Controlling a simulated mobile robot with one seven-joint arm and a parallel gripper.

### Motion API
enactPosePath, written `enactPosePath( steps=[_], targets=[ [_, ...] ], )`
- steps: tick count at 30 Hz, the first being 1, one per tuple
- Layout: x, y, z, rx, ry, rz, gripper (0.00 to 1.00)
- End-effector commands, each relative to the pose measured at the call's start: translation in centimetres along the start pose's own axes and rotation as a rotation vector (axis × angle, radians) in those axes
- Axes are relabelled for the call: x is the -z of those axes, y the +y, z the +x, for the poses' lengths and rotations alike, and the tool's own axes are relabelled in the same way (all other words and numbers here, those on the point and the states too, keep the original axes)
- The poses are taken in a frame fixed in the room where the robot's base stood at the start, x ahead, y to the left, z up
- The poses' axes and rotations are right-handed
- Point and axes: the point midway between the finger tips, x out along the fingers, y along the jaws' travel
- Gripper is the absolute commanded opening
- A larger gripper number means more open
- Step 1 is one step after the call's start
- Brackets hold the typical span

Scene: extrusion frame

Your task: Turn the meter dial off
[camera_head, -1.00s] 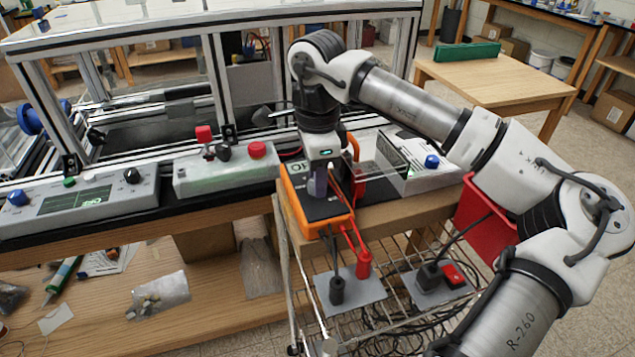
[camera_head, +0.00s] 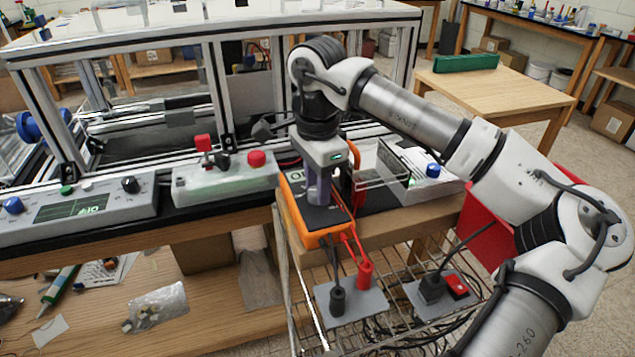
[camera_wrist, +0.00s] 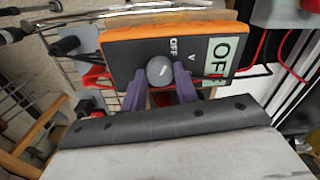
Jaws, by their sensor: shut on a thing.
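The meter (camera_head: 316,236) is a black box with an orange rim, lying on the wooden bench's right part. It also shows in the wrist view (camera_wrist: 185,27). Its round grey dial (camera_wrist: 159,71) has a short white mark and sits beside printed "OFF" and "V" labels. In the head view the dial is hidden by the gripper.
Red and black leads run from the meter's near end to plugs on a grey plate (camera_head: 352,306) on a wire rack below. A box with a red button (camera_head: 222,184) stands left of the meter. Another box with a blue knob (camera_head: 433,171) stands right.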

Motion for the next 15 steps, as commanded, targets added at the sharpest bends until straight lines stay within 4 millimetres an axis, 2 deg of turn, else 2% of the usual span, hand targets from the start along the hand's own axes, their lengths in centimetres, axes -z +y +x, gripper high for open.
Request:
enactPosePath(
  steps=[1,2,6,15],
  targets=[
    [0.0,0.0,-0.03,0.001,0.0,0.0,0.07],
    [0.0,0.0,-0.03,0.001,0.0,0.0,0.34],
    [0.0,0.0,-0.02,0.0,0.0,0.0,0.52],
    [0.01,-0.01,-0.13,0.0,0.001,0.001,0.52]
  ],
)
